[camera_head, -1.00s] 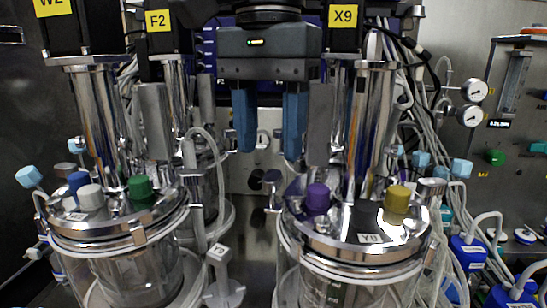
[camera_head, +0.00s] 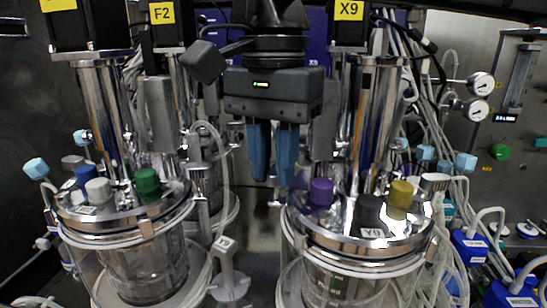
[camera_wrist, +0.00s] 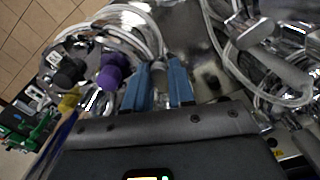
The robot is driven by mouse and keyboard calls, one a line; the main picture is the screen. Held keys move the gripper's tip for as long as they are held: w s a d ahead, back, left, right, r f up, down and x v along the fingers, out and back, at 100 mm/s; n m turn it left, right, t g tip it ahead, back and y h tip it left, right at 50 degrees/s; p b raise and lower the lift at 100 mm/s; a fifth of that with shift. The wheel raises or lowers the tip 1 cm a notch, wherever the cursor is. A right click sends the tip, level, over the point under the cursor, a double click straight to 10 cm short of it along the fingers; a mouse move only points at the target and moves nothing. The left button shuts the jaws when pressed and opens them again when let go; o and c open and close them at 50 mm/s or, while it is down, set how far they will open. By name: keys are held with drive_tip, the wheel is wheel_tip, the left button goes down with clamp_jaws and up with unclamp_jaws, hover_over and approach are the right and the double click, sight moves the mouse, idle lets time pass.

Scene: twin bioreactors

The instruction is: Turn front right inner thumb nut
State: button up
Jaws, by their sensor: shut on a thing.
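The front right bioreactor has a steel lid (camera_head: 345,240) with purple, black and yellow caps, above a glass vessel. My gripper (camera_head: 272,183) points down just left of this lid, left of the purple cap (camera_head: 321,191). Its two blue fingers are close together. In the wrist view my gripper (camera_wrist: 158,72) is shut on a small grey metal piece (camera_wrist: 158,76), which looks like the inner thumb nut. The fingers hide most of the nut, and its turn angle cannot be told. The purple cap also shows left of the fingers in the wrist view (camera_wrist: 114,70).
The front left bioreactor lid (camera_head: 125,210) stands to the left. Tall steel columns (camera_head: 372,130) rise from the lids near my gripper. A grey stand (camera_head: 228,265) is below, between the vessels. Tubes (camera_head: 440,240) and blue pumps (camera_head: 490,250) crowd the right.

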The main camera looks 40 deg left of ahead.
clamp_jaws()
drive_tip(key=shift+m, duration=0.3)
drive_tip(key=m, duration=0.1)
drive_tip(key=m+b, duration=0.1)
drive_tip(key=m, duration=0.1)
drive_tip(key=shift+w+a+m, duration=0.1)
drive_tip(key=shift+a+m, duration=0.1)
drive_tip(key=shift+m, duration=0.1)
drive_tip(key=m+b, duration=0.1)
drive_tip(key=m, duration=0.3)
drive_tip(key=shift+w+a+m, duration=0.1)
drive_tip(key=shift+a+m, duration=0.05)
drive_tip(key=shift+m, duration=0.15)
drive_tip(key=m, duration=0.4)
drive_tip(key=shift+w+a, duration=0.1)
drive_tip(key=shift+a, duration=0.05)
drive_tip(key=shift+w+m+b, duration=0.2)
drive_tip(key=shift+m+b, duration=0.3)
drive_tip(key=shift+m, duration=2)
drive_tip(key=shift+a, duration=0.1)
